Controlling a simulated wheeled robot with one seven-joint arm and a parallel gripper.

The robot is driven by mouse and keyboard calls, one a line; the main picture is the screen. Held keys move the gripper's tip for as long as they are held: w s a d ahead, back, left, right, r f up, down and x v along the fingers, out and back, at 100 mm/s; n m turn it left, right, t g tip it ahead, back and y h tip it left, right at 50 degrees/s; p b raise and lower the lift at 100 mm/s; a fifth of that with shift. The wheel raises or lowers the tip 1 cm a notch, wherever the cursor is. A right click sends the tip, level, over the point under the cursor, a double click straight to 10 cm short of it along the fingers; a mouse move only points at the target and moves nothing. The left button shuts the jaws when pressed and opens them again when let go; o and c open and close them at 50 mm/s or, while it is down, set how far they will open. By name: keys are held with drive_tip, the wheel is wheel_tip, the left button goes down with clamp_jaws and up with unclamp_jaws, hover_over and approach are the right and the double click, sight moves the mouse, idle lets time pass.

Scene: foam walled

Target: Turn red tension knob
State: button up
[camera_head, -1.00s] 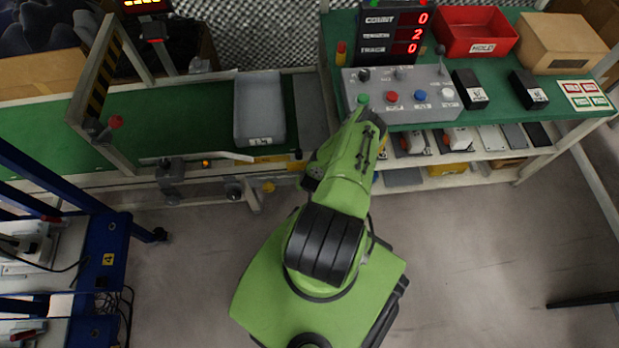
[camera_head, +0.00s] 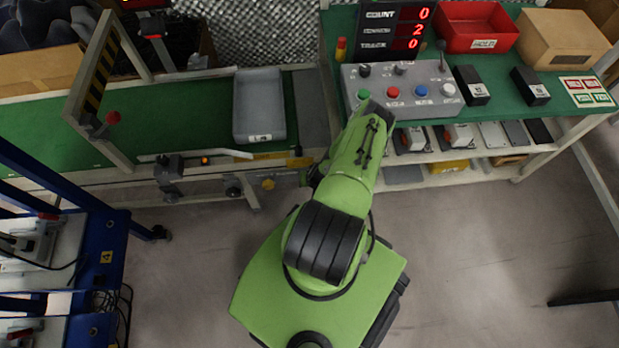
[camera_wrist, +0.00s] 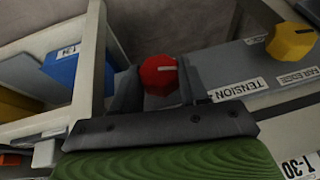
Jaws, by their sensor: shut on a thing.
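The red tension knob (camera_wrist: 160,75) shows in the wrist view, beside a "TENSION" label (camera_wrist: 238,90) on a grey panel. My gripper (camera_wrist: 157,88) has one dark finger on each side of the knob and is shut on it. A pale pointer line on the knob's face lies close to level in the wrist view. In the head view my green arm reaches to the bench's front edge; the knob and the fingers are hidden there.
A yellow knob (camera_wrist: 291,41) sits on the same panel to the right. A white shelf post (camera_wrist: 90,60) stands close on the left. Above are a button panel (camera_head: 425,105), a grey tray (camera_head: 258,105) on the green conveyor and a red bin (camera_head: 477,28).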

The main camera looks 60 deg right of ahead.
drive_tip(key=t+y, duration=0.1)
drive_tip(key=m+t+y, duration=0.1)
drive_tip(key=t, duration=0.1)
drive_tip(key=shift+s+d+f+y, duration=0.15)
drive_tip(key=shift+s+d+y, duration=0.05)
drive_tip(key=shift+s+y, duration=0.1)
drive_tip(key=t+y, duration=0.2)
drive_tip(key=t, duration=0.1)
drive_tip(key=shift+s+f+m, duration=0.1)
drive_tip(key=shift+f+m, duration=0.05)
drive_tip(key=shift+m, duration=0.25)
drive_tip(key=shift+t+y, duration=0.3)
drive_tip(key=o, duration=1)
drive_tip(key=shift+o, duration=0.2)
drive_tip(key=shift+d, duration=0.1)
drive_tip(key=p+v, duration=0.3)
drive_tip(key=v, duration=1.2)
drive_tip(key=shift+s+r, duration=0.25)
drive_tip(key=shift+s, duration=0.05)
